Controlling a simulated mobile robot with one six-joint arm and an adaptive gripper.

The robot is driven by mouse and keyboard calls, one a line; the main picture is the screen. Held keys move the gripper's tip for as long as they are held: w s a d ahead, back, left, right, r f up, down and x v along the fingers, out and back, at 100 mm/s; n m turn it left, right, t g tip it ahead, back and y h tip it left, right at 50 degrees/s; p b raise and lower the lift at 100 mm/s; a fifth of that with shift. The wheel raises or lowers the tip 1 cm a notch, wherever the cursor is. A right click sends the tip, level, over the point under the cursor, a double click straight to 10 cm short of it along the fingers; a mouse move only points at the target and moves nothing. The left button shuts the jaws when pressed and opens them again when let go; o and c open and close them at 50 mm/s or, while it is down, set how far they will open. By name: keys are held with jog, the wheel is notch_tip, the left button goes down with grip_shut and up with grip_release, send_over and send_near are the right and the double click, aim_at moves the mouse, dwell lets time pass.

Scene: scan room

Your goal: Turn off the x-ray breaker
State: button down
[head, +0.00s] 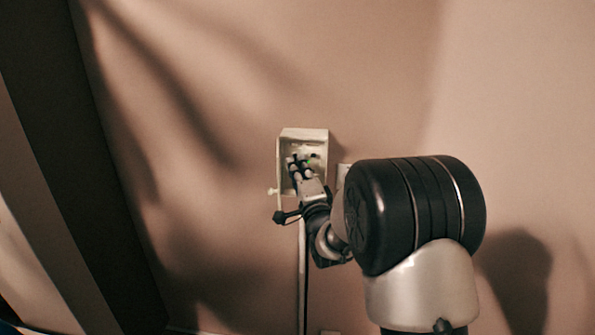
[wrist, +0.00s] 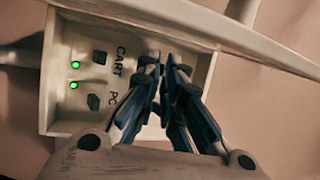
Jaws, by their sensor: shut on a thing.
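The breaker box (head: 304,134) is a pale open box on the wall in the head view. It fills much of the wrist view (wrist: 48,90). Inside it are a dark switch marked CART (wrist: 100,57) and a dark switch marked PC (wrist: 94,101), with two lit green lights (wrist: 75,65) left of them. My gripper (wrist: 165,72) reaches into the box, right of these labels, with its fingertips close together. It is shut on a small part, apparently a switch, which the fingers hide. No x-ray label is readable. In the head view my gripper (head: 300,165) also reaches into the box.
The box's pale door or edge (wrist: 200,25) crosses the top of the wrist view close to my fingers. A pale conduit (head: 302,270) runs down the wall below the box. A dark upright panel (head: 60,120) stands at the left. The surrounding wall is bare.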

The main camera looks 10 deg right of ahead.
jog(key=shift+w+f+n+t, duration=0.1)
jog(key=shift+f+n+t, duration=0.1)
jog(key=shift+n+t, duration=0.15)
dwell(0.4)
jog(key=c, duration=1.7)
grip_release()
jog(key=v, duration=1.2)
jog(key=shift+d+f, duration=0.1)
jog(key=shift+f, duration=0.05)
